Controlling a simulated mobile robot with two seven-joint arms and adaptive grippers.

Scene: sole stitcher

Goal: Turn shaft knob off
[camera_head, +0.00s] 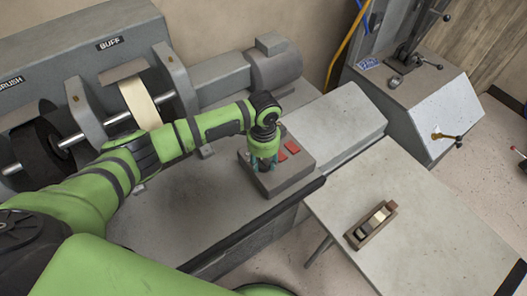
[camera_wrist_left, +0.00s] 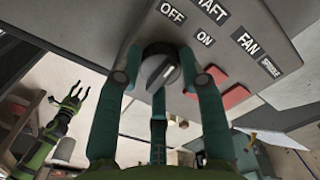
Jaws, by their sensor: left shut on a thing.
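The shaft knob (camera_wrist_left: 157,66) is dark and round with a lighter grip ridge. It sits on the grey control box below the OFF label (camera_wrist_left: 172,13) and left of the ON label (camera_wrist_left: 204,38) in the left wrist view. My left gripper (camera_wrist_left: 162,88) has its teal fingers closed around the knob. In the head view the left gripper (camera_head: 264,163) points down onto the control box (camera_head: 282,181) and hides the knob. I cannot tell the knob's exact setting. My right gripper (camera_wrist_left: 74,97) shows at the left of the left wrist view, empty, its fingers spread.
Red switches (camera_head: 291,147) lie beside the left gripper on the box. The machine's BUFF wheel (camera_head: 140,103) and shaft are behind the left arm. A grey table (camera_head: 430,215) with a hand plane (camera_head: 371,225) stands to the right. A grey machine (camera_head: 420,100) stands behind it.

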